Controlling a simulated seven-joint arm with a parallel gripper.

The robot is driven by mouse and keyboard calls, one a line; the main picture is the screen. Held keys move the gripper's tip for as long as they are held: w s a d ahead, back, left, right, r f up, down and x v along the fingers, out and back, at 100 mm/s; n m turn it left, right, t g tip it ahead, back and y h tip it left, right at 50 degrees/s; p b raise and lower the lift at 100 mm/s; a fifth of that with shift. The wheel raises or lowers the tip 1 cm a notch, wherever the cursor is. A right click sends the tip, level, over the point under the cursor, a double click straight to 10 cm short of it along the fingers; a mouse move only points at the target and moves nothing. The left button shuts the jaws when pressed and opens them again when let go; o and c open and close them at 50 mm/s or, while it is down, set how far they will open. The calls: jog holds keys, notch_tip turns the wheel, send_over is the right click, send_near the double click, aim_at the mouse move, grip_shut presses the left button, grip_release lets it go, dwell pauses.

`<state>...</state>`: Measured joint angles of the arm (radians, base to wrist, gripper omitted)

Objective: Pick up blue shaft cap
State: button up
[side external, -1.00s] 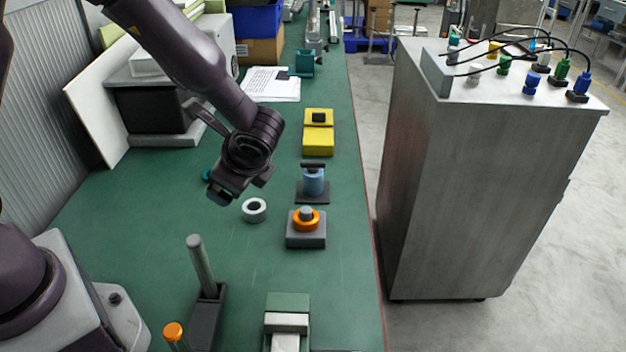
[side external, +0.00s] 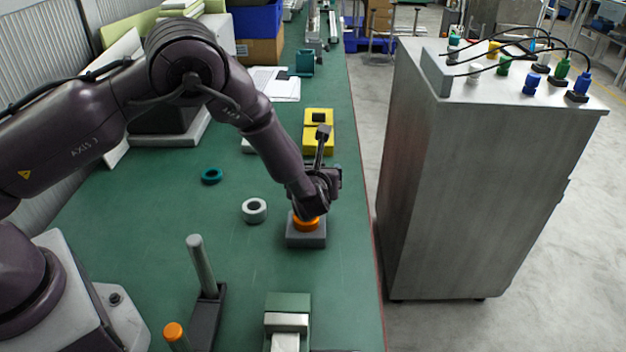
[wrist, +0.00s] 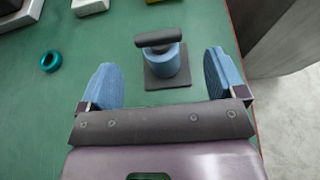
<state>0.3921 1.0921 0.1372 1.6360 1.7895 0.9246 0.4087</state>
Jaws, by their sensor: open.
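The blue shaft cap (wrist: 171,66) shows in the wrist view as a light blue cylinder with a dark crossbar on top. It stands upright on a dark square base (wrist: 168,83). My gripper (wrist: 160,62) is open, with one blue-padded finger to the left of the cap and one to the right. Both fingers look apart from it, and nothing is held. In the side view my gripper (side external: 317,190) points down just behind the orange ring and hides the cap. The height of the fingers relative to the cap is hard to tell.
The orange ring (side external: 306,224) sits on a grey block (side external: 306,241) close in front of my gripper. A yellow block (side external: 318,145) lies behind it. A white ring (side external: 254,219) and teal ring (side external: 211,176) lie left on the green bench. A grey cabinet (side external: 470,190) stands right.

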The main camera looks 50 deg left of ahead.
aim_at(313, 161)
jog(key=x, duration=0.6)
jog(key=shift+w+a+r, duration=0.15)
jog(key=shift+w+a, duration=0.05)
jog(key=shift+a, duration=0.15)
jog(key=c, duration=1.1)
jog(key=shift+c, duration=0.2)
jog(key=shift+r, duration=0.15)
